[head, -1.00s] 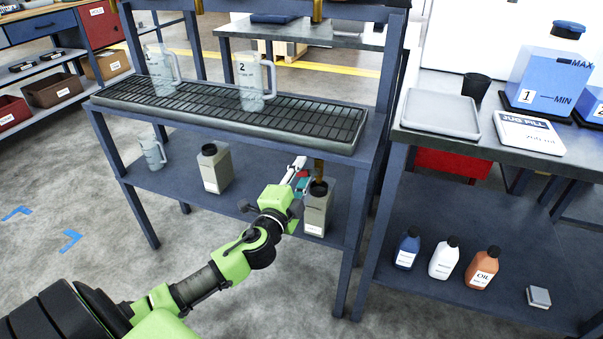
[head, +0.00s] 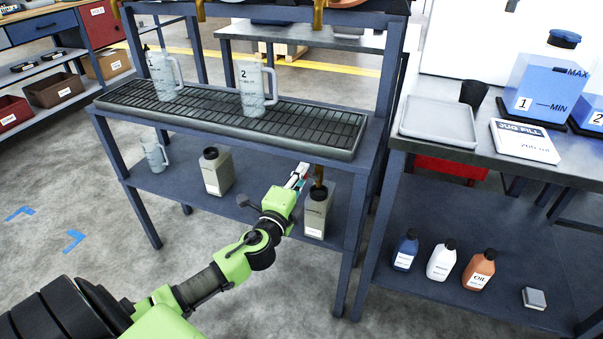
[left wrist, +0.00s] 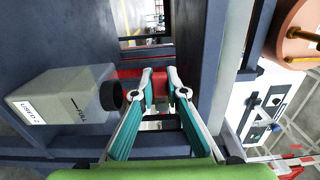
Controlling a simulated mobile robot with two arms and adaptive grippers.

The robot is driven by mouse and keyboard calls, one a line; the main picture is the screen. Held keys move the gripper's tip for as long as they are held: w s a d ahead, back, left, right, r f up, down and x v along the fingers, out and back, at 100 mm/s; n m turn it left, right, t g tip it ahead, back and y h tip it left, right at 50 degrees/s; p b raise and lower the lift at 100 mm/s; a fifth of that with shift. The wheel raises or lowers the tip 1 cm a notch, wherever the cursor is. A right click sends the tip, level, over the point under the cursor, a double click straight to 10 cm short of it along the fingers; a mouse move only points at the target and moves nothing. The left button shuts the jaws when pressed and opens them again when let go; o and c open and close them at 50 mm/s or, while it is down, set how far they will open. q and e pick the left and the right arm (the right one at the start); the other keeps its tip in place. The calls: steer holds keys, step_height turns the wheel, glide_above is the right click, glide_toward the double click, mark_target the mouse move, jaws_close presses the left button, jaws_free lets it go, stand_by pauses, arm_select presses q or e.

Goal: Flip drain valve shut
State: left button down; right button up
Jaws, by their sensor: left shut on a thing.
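The drain's brass pipe (head: 318,174) comes down below the drip-tray shelf, just above a grey used-fluid can (head: 316,212). My left gripper (head: 302,177) is at this pipe, on its left side, under the tray. In the left wrist view my left gripper (left wrist: 160,82) has its fingers closed in on a red piece (left wrist: 160,88), which looks like the valve's handle. The handle's exact angle is hard to make out. My right gripper is out of view.
The black drip tray (head: 343,150) above holds two clear jugs (head: 165,78) (head: 252,90). A second can (head: 217,172) and a small jug (head: 154,155) stand on the lower shelf. A shelf leg (head: 357,230) is close right of the gripper. Several bottles (head: 441,260) stand further right.

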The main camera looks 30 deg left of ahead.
arm_select(q)
steer(key=c, duration=2)
jaws_free()
steer(key=shift+s, duration=0.1)
steer(key=v, duration=1.2)
steer(key=shift+f, duration=0.15)
